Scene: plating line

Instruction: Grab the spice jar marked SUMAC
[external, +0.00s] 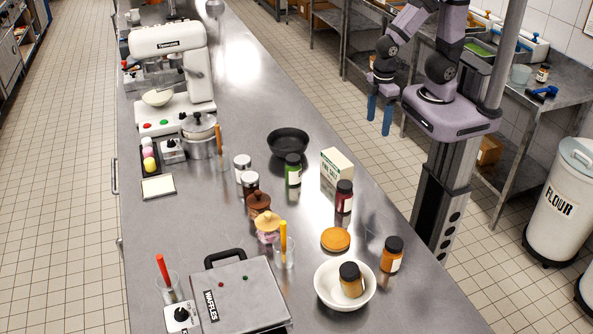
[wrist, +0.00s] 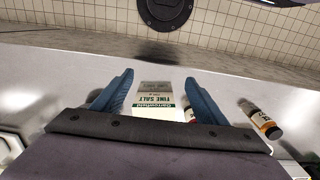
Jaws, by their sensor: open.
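Several capped jars stand on the steel counter, and I cannot read SUMAC on any label. In the external view there is a dark red jar (external: 344,198) beside the salt box, a green jar (external: 293,171), an orange jar (external: 391,255) and a brownish-orange jar (external: 350,284) tilted in a white bowl. My gripper (external: 380,114) is open and empty, off the counter's right edge, above and apart from the jars. In the wrist view my open gripper (wrist: 160,77) shows the orange jar (wrist: 259,117) at right; a red jar (wrist: 190,113) is mostly hidden by the right finger.
The salt box (external: 336,169) stands close to the dark red jar. A black pan (external: 288,142), the white bowl (external: 325,290), an orange round item (external: 335,239) and a waffle iron (external: 245,295) occupy the counter (external: 420,305). Free counter lies along its right edge.

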